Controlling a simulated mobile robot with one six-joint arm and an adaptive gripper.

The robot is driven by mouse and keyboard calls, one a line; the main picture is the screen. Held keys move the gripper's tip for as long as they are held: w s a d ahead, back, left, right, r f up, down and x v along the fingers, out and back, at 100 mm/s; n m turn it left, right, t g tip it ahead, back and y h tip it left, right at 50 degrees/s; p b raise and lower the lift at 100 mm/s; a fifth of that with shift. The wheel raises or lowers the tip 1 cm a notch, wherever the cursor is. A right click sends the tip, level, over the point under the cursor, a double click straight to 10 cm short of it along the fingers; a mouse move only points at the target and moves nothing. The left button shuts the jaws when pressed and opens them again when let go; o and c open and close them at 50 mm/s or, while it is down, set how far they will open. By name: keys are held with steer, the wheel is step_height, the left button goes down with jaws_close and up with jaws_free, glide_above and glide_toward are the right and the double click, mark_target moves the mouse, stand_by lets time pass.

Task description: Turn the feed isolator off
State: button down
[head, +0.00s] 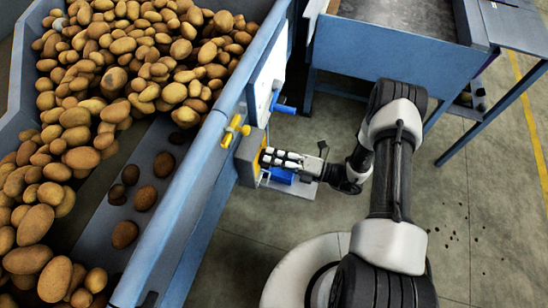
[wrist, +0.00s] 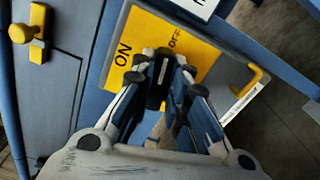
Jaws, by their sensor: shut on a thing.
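The feed isolator has a yellow plate (wrist: 205,52) marked ON and OFF on the side of the blue machine. In the wrist view ON is at the left and OFF at the upper middle. A black handle (wrist: 158,84) stands in front of the plate, between my fingertips. My gripper (wrist: 160,72) is shut on this handle, and its fingers hide part of the plate. The handle's exact setting is hard to tell. In the head view my gripper (head: 266,157) reaches left to the isolator's grey box (head: 246,156), and the handle is hidden.
A yellow latch (head: 235,130) is close by on the machine and shows in the wrist view (wrist: 30,32). A blue handle (head: 284,107) sits beyond the isolator. A yellow bent handle (wrist: 247,82) is at the right. Potatoes (head: 130,60) fill the hopper. Open floor lies below my arm.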

steer(key=shift+f+m, duration=0.1)
steer(key=shift+m, duration=1.1)
steer(key=c, duration=1.6)
jaws_free()
steer(key=shift+o, duration=0.2)
steer(key=v, duration=1.2)
